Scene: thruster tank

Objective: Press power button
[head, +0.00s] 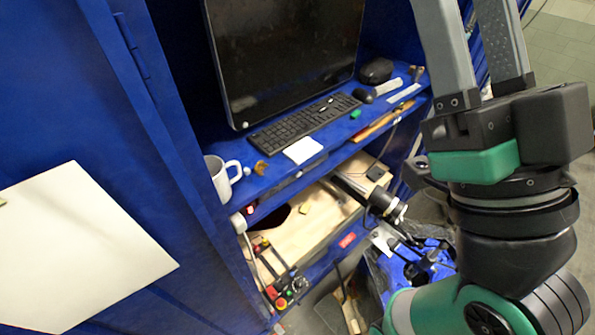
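No part is plainly marked as the power button. A dark monitor (285,60) stands on the upper shelf, with a small pale round spot (245,125) at its lower left corner. Small red, yellow and green parts, perhaps buttons (281,300), sit at the front of the lower shelf; they are too small to tell apart well. My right gripper (471,30) points up at the right side, to the right of the monitor and apart from it. Its two fingers are spread with nothing visible between them; their tips are cut off by the top edge. My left gripper is out of view.
A blue cabinet (150,150) frames the shelves, with a white sheet (85,250) on its left. The upper shelf holds a keyboard (305,122), a white mug (221,178), a mouse (363,95) and small items. Equipment with a blue cover (385,280) stands below at right.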

